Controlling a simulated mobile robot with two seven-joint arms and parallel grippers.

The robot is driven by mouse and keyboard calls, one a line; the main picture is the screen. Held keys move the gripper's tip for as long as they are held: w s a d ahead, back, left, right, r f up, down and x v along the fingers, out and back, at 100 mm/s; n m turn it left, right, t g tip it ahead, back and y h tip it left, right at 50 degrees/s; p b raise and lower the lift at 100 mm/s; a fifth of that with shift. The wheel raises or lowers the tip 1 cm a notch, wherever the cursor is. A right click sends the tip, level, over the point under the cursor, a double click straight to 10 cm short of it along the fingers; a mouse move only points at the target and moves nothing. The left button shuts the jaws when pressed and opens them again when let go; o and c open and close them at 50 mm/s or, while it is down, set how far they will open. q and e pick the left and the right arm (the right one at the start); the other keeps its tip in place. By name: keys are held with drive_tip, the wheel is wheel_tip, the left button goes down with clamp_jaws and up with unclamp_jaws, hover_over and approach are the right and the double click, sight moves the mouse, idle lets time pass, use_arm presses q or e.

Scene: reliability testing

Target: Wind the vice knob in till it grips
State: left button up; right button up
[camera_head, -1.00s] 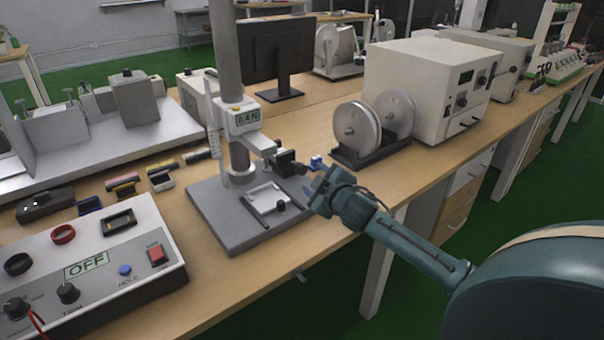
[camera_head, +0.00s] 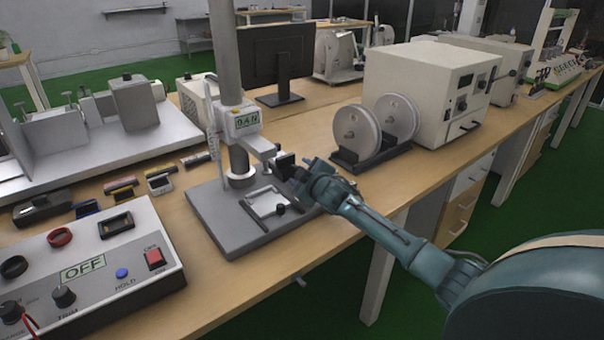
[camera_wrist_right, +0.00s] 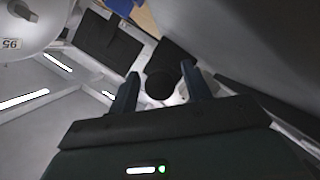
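The black knob (camera_wrist_right: 162,83) shows in the right wrist view between my right gripper's two fingers (camera_wrist_right: 162,92), with a narrow gap visible on each side. Behind it are the vice's dark jaw blocks (camera_wrist_right: 107,42), standing apart. In the head view the small black vice (camera_head: 284,163) is beside the grey test stand's column, and my right gripper (camera_head: 309,171) reaches it from the right. The gripper looks open around the knob. Its wrist hides most of the knob in the head view. My left gripper is in neither view.
The stand's grey base plate (camera_head: 215,215) carries a small framed fixture (camera_head: 264,202) below the vice. Two reels (camera_head: 357,130) stand right of my wrist. The bench front right of the base is clear.

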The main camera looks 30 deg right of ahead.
drive_tip(key=c, duration=0.9)
drive_tip(key=shift+p, duration=0.3)
drive_tip(key=shift+r, duration=0.1)
